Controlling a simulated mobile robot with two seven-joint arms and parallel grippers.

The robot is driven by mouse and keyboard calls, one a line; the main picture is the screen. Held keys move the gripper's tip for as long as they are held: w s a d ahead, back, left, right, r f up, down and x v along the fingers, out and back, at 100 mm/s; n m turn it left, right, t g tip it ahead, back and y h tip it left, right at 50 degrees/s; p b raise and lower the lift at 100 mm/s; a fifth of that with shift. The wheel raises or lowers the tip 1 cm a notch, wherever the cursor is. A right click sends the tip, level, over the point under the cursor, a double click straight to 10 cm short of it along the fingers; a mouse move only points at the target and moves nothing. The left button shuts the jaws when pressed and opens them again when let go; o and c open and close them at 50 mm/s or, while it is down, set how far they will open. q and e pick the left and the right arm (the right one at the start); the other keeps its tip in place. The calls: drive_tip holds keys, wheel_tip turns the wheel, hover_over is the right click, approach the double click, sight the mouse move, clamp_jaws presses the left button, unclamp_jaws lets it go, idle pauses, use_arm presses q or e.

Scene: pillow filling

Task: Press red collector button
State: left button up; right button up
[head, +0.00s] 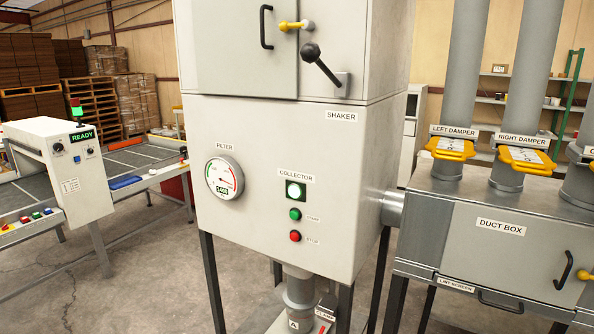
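The collector cabinet (262,124) stands upright in the middle of the head view. On its front, under the label COLLECTOR, is a lit white-green lamp (294,190). Below the lamp is a green button (295,214) labelled START. The red button (295,236), labelled STOP, is directly below the green one. Nothing covers or touches the red button. Neither of my grippers is in view.
A filter gauge (224,177) is left of the buttons. The SHAKER lever (325,70) sticks out above. A duct box (492,236) with yellow damper handles (527,159) stands right. A READY control box (75,165) stands left. Floor shows between them.

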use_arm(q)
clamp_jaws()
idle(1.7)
